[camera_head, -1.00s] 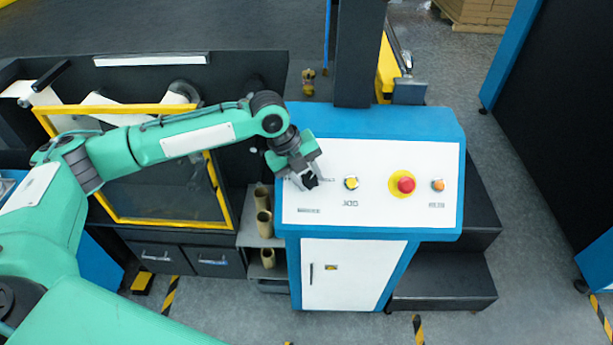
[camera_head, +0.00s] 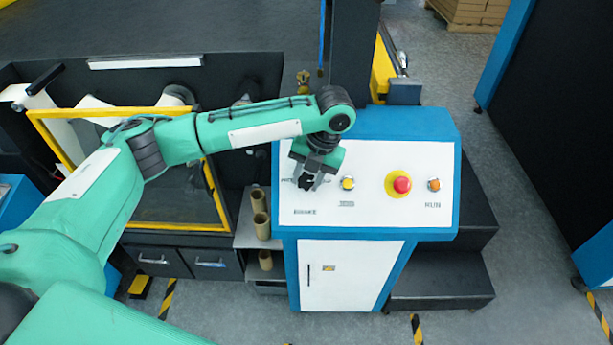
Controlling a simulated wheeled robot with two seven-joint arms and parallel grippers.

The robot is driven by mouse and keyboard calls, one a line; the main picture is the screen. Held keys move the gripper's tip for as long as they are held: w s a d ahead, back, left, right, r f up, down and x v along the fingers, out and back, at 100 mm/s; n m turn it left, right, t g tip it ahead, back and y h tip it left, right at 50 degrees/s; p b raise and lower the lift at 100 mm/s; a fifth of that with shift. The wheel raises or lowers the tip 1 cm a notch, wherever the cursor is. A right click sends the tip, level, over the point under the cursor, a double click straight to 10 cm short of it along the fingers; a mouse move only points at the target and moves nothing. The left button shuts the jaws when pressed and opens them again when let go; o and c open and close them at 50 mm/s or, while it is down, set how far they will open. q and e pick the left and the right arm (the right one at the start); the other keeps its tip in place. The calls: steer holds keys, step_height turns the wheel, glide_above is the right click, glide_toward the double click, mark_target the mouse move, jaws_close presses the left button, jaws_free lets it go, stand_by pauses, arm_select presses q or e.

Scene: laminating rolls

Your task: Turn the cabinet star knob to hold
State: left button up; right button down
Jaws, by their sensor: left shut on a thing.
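The cabinet (camera_head: 290,250) is blue with a sloped white control panel (camera_head: 400,218) on top. A black star knob (camera_head: 306,183) sits at the left of the panel. My left gripper (camera_head: 308,182) comes down over it from above and is shut on it. The fingers partly hide the knob and the label above it, so I cannot read which mark it points at. My right gripper is not in view.
Right of the knob are a yellow button (camera_head: 348,183), a red emergency stop (camera_head: 401,184) on a yellow ring and an orange button (camera_head: 434,185). A dark post (camera_head: 352,50) rises behind the panel. Cardboard tubes (camera_head: 262,225) stand left of the cabinet.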

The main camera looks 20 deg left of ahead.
arm_select(q)
steer(key=shift+s+f+m+y, duration=0.15)
steer(key=shift+f+m+y, duration=0.1)
steer(key=shift+m+y, duration=0.4)
steer(key=o, duration=1)
steer(key=shift+r, duration=0.15)
steer(key=b+v, duration=0.3)
steer(key=v, duration=1)
steer(key=shift+d+r, duration=0.25)
steer(key=shift+d, duration=0.15)
